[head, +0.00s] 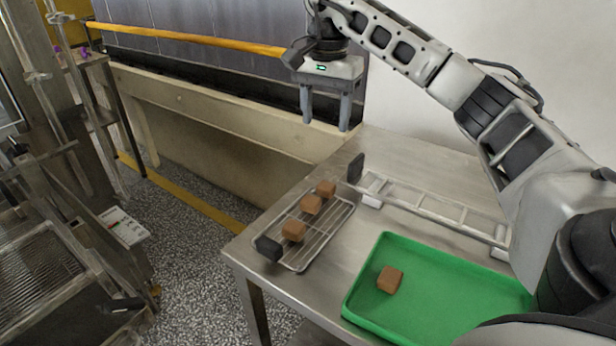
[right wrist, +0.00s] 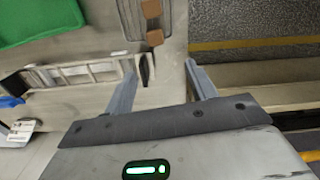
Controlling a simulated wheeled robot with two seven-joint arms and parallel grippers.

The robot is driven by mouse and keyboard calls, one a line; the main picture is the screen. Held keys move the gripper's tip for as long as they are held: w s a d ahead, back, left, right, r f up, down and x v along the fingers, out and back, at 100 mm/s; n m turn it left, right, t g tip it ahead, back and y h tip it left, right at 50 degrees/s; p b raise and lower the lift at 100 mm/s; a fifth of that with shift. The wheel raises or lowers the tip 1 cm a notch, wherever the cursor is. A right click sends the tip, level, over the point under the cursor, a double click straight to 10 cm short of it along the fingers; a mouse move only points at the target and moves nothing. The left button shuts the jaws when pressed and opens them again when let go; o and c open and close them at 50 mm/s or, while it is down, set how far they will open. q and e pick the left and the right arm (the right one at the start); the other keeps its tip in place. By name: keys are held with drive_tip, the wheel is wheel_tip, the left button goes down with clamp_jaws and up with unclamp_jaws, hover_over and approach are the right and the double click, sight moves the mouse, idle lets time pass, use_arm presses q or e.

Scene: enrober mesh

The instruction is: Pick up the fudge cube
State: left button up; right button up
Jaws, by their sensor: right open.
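Three brown fudge cubes sit in a row on a wire rack (head: 325,234): a near one (head: 293,230), a middle one (head: 311,204) and a far one (head: 326,188). Another fudge cube (head: 390,280) lies alone on a green tray (head: 362,290). My right gripper (head: 326,124) is open and empty, fingers down, high above the far edge of the table and beyond the rack. The right wrist view shows two cubes (right wrist: 155,38) (right wrist: 151,8) beyond the open fingers (right wrist: 161,70). My left gripper is not in view.
The steel table (head: 258,228) also holds a ladder-like metal frame (head: 425,205) behind the tray. Dark end pieces (head: 268,248) stand by the rack. A beige barrier with a yellow rail (head: 190,36) runs behind. Machinery (head: 60,230) stands left across open speckled floor.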

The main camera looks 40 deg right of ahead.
hover_over(327, 184)
drive_tip(key=f, duration=0.8)
drive_tip(key=shift+a+f, duration=0.2)
drive_tip(key=shift+d+f+p, duration=0.2)
drive_tip(key=shift+f+p, duration=0.3)
drive_tip(key=shift+f, duration=2.7)
drive_tip(key=c, duration=0.9)
